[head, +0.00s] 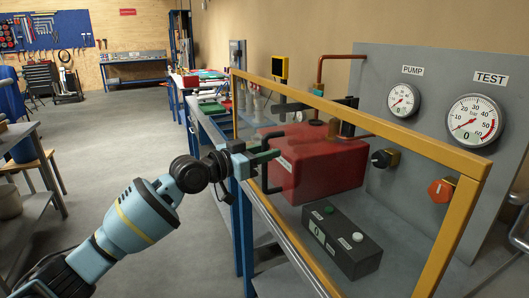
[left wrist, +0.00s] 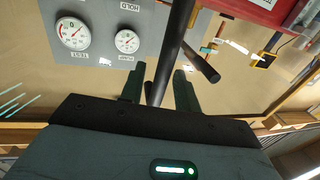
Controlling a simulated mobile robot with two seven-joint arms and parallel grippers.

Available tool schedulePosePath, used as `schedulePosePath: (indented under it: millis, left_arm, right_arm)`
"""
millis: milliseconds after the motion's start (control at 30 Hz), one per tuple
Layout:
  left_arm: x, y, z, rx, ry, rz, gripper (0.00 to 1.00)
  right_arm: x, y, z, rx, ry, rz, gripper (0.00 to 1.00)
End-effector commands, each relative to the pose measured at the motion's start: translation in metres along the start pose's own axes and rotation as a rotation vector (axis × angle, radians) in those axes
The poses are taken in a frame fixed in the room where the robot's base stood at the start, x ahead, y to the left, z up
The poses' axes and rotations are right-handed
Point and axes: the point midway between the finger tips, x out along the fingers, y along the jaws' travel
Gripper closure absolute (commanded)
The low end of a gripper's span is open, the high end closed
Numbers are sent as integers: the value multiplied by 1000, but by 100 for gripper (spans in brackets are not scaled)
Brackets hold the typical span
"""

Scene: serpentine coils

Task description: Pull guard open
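The guard is a clear panel in a yellow frame (head: 452,238), standing upright along the front of the bench. A black bar handle (head: 264,178) is fixed near its left end. My left gripper (head: 266,158) is at this handle, with its dark green fingers on either side of it. In the left wrist view the black handle (left wrist: 171,58) passes between the two spread fingers (left wrist: 160,88). Gaps show beside the bar, so the gripper looks open around it, not clamped. My right gripper is not identifiable in either view.
Behind the guard are a red block (head: 325,165), a black button box (head: 342,243) and a grey panel (head: 420,75) with two gauges and knobs. Open floor (head: 110,140) lies left of the bench.

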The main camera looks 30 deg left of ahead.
Motion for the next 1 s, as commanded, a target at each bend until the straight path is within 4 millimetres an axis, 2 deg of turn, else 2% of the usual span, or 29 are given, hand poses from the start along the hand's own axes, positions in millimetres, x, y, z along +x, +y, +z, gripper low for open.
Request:
schedulePosePath:
  millis: [267, 700, 1000]
  left_arm:
    - [-7, 0, 1, 0, -1, 0, 68]
    - [-69, -1, 3, 1, -3, -1, 68]
    - [-79, 0, 0, 0, 0, 0, 68]
  right_arm:
    - [-1, 0, 4, 1, -8, -1, 42]
    - [1, -2, 22, 5, -37, -4, 42]
    - [5, -1, 14, 3, -23, -3, 42]
